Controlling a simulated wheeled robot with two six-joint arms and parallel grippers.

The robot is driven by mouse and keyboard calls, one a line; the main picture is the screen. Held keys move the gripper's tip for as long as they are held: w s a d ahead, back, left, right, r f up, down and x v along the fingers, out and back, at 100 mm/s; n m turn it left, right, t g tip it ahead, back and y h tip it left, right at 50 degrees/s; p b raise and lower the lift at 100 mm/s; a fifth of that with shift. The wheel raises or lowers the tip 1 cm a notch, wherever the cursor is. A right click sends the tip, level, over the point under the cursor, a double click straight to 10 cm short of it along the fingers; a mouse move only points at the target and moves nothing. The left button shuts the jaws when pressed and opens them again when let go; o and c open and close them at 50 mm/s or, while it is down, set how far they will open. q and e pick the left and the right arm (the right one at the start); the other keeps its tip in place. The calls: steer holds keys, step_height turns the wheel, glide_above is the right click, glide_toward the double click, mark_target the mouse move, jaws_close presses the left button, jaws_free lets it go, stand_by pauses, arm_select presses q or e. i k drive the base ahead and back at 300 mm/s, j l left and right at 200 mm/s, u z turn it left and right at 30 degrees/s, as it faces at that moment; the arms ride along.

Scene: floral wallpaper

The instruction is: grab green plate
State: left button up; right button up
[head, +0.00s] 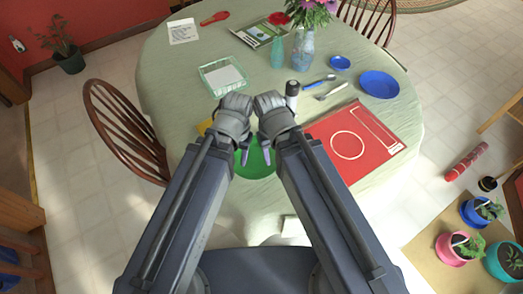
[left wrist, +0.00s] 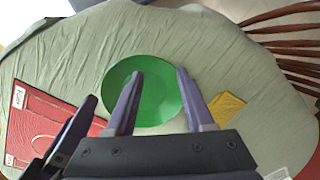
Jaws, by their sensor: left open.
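The green plate (head: 258,165) lies on the cloth-covered table near its front edge, partly hidden by my grippers and forearms in the head view. In the left wrist view the round plate (left wrist: 150,90) shows nearly whole. My left gripper (head: 244,156) is open, with its fingers over the plate; in the left wrist view the fingers (left wrist: 159,75) are spread with nothing between them. Whether they touch the plate is unclear. My right gripper (head: 267,155) is close beside the left one, over the plate's right side. Its jaw opening is hard to make out.
A red mat (head: 360,138) lies right of the plate; a yellow cloth (left wrist: 227,106) lies close on the other side. A dark bottle (head: 292,92), a tray (head: 222,76), cutlery (head: 322,85) and blue plates (head: 379,84) stand further back. A chair (head: 120,130) is at the left.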

mark_target(255, 159)
steer(key=j+z, duration=0.15)
steer(key=z, duration=0.25)
steer(key=j+z, duration=0.1)
steer(key=z, duration=0.3)
steer(key=k+j+z, duration=0.1)
steer(key=z, duration=0.3)
steer(key=k+j+z, duration=0.7)
steer(key=k, duration=0.25)
steer(key=k+j, duration=0.2)
steer(key=k, duration=0.35)
